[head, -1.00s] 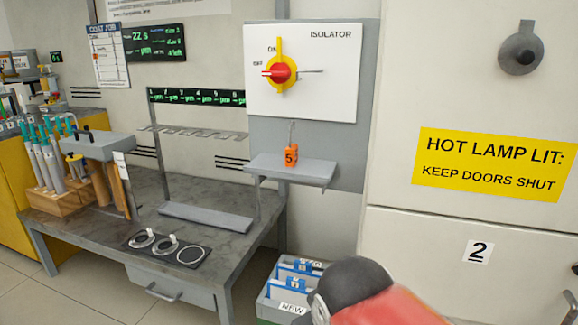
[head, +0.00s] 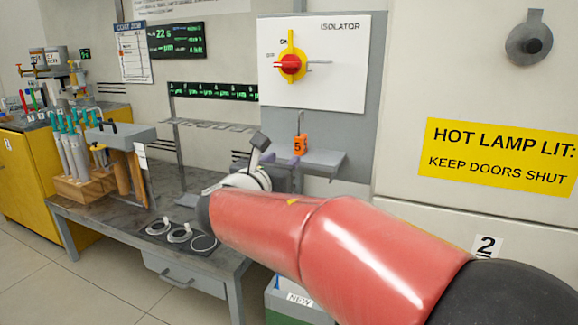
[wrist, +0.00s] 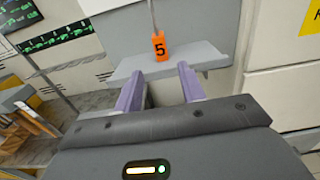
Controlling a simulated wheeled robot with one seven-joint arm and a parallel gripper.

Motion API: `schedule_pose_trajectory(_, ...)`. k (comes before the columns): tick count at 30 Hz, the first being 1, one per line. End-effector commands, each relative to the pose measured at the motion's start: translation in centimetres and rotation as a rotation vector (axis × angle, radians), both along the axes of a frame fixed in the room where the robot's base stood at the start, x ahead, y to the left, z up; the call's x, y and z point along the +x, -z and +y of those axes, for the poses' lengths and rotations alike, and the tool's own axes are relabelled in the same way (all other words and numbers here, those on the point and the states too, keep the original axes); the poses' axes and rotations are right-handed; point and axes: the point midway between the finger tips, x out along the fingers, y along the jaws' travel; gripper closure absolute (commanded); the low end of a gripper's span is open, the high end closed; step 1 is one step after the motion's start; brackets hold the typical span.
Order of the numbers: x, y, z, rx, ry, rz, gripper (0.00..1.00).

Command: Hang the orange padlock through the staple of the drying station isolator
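The orange padlock (head: 300,146), marked 5, stands upright on a small grey shelf (head: 326,160), its thin metal shackle pointing up. In the wrist view the padlock (wrist: 159,46) is ahead of my fingertips, between their lines. The isolator (head: 345,85) is a white panel above the shelf with a red knob (head: 290,65) on a yellow plate. A thin metal bar, probably the staple (head: 319,63), sticks out right of the knob. My gripper (wrist: 159,80) is open and empty, its purple fingers apart and short of the padlock. My arm hides much of it in the head view.
A grey workbench (head: 110,215) at left carries a rack of teal-handled tools (head: 72,150) and a dark mat with rings (head: 180,233). A thin hook rail (head: 215,125) stands left of the shelf. White cabinet doors (head: 470,100) close off the right.

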Motion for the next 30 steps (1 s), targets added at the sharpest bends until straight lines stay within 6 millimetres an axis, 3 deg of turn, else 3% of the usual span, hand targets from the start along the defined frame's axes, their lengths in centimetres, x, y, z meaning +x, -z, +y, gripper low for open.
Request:
schedule_pose_trajectory(21, 7.9, 0.0, -3.1, 0.004, 0.004, 0.002, 0.6)
schedule_pose_trajectory(30, 10.1, 0.0, -3.9, 0.004, 0.004, 0.002, 0.6)
